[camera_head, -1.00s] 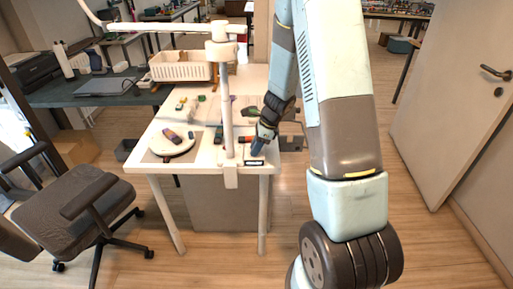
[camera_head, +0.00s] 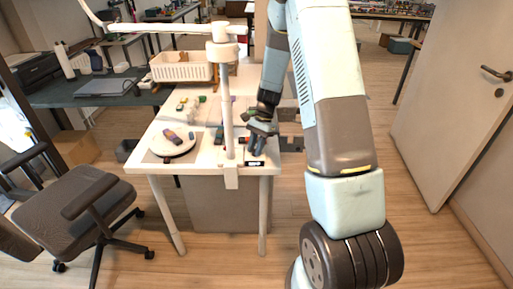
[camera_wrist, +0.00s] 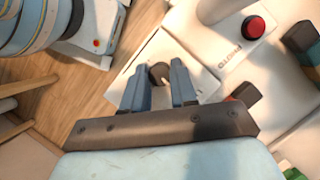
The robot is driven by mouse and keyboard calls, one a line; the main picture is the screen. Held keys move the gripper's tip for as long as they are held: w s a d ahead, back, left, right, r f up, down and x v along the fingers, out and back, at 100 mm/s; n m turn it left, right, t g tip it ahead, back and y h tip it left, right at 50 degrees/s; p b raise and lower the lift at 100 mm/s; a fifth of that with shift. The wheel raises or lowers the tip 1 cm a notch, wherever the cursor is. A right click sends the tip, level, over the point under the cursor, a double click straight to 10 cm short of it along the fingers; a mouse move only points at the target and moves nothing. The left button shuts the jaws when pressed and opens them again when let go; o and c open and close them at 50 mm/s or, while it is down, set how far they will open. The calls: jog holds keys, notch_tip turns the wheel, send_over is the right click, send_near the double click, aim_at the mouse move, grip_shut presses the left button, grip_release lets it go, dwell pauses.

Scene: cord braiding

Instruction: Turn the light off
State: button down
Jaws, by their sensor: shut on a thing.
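A white post (camera_head: 226,115) stands at the table's front edge and carries a long white lamp arm (camera_head: 165,28). My gripper (camera_head: 257,150) is low over the front right corner of the table, right of the post. In the wrist view my gripper (camera_wrist: 158,67) has its two blue fingers on either side of a small round dark knob (camera_wrist: 160,73) on a white surface, shut on it. A red round button (camera_wrist: 253,27) sits on a white base with dark lettering, right of the fingers. Whether the light is lit is unclear.
The white table (camera_head: 205,165) holds a round plate (camera_head: 172,143) with a purple-brown item, small coloured pieces and a white basket (camera_head: 180,67) at the back. A dark office chair (camera_head: 75,195) stands left. A door (camera_head: 440,110) stands right.

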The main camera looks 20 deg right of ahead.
jog(key=shift+a+n, duration=0.1)
jog(key=shift+n, duration=0.5)
jog(key=shift+g, duration=0.3)
jog(key=c, duration=0.9)
grip_release()
jog(key=v, duration=1.3)
jog(key=shift+w+r, duration=0.1)
jog(key=shift+r, duration=0.25)
